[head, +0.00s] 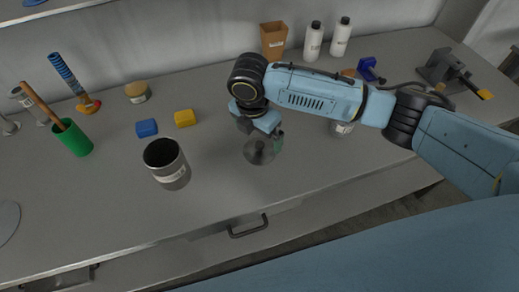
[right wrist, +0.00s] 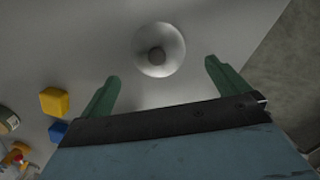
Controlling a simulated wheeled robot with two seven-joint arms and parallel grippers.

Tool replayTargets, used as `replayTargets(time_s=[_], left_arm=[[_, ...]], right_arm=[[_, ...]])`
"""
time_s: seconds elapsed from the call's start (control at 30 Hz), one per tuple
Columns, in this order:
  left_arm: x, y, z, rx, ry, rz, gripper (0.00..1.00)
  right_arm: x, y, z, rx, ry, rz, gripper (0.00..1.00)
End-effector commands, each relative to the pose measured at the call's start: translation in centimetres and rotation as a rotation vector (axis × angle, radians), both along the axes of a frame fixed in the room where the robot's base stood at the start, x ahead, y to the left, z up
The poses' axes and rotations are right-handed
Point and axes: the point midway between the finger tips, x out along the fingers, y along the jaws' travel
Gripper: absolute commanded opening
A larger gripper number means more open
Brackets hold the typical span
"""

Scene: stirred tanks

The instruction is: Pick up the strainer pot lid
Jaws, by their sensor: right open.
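The strainer pot lid (head: 254,156) is a round grey disc lying on the grey bench, partly covered by my right gripper in the head view. In the right wrist view the lid (right wrist: 148,38) shows whole, with a dark round knob (right wrist: 157,55) at its middle. My right gripper (head: 265,141) is above the lid, pointing down. Its green fingers (right wrist: 160,78) are apart and empty, with the lid between and beyond their tips in the wrist view. A grey open pot (head: 171,175) with a dark inside and a label stands to the left of the lid. My left gripper is not in view.
A yellow block (head: 184,118) and a blue block (head: 147,128) lie behind the pot. A green cup (head: 76,142) stands at the left. A brown container (head: 273,40) and white bottles (head: 312,42) stand at the back. The bench around the lid is mostly clear.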

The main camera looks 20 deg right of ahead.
Motion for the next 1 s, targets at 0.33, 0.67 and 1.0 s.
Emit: replayTargets(time_s=[0.33,0.67,1.0], left_arm=[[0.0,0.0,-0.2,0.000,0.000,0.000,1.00],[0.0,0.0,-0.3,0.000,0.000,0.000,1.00],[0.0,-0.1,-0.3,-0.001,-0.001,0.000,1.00]], right_arm=[[0.6,-0.4,-3.4,-0.001,0.002,-0.001,1.00],[1.0,-0.8,-6.3,0.001,-0.001,0.001,1.00],[1.0,-0.8,-6.3,0.001,-0.002,0.001,0.76]])
